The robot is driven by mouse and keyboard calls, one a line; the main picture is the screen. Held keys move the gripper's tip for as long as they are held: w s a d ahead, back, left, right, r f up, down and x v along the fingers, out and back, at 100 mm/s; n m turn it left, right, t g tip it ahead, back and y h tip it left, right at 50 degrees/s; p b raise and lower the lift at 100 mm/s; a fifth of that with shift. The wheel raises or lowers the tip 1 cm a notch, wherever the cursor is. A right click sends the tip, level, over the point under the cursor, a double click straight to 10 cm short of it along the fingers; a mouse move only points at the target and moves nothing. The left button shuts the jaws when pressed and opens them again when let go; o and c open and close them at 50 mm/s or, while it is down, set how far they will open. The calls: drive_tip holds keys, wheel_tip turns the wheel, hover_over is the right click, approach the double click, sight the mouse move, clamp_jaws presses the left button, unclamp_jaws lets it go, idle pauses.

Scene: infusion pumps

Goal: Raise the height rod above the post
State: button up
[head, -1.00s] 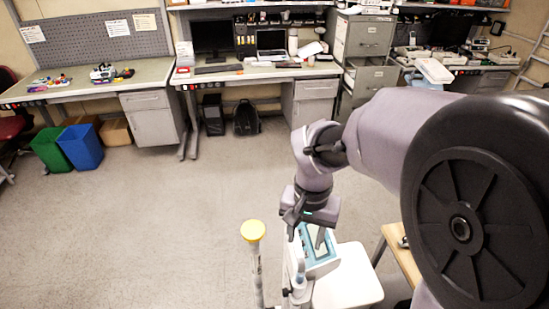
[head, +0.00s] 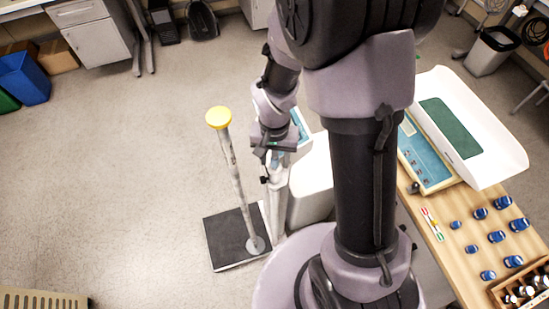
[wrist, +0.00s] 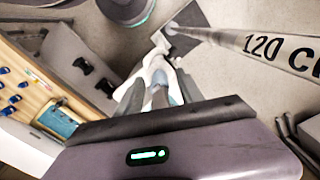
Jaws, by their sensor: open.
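A post (head: 234,170) with a yellow cap stands upright on a black platform (head: 225,238). In the wrist view the post (wrist: 240,40) crosses the upper right and carries a "120 CM" mark. A pale upright column (head: 274,195) stands just right of the post, at the platform's edge. I cannot clearly tell the height rod from this column's other parts. My gripper (head: 270,160) is over the column's upper part, right of the yellow cap. In the wrist view my gripper (wrist: 160,88) is open, with white and teal parts of the column seen between and beyond the fingers.
A white box-like thing (head: 315,180) stands right of the column, partly behind my arm. A wooden table (head: 445,240) at the right holds a baby scale (head: 490,120), several blue items and a wooden crate (head: 520,290). The floor left of the post is clear.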

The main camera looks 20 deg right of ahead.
clamp_jaws()
idle(1.5)
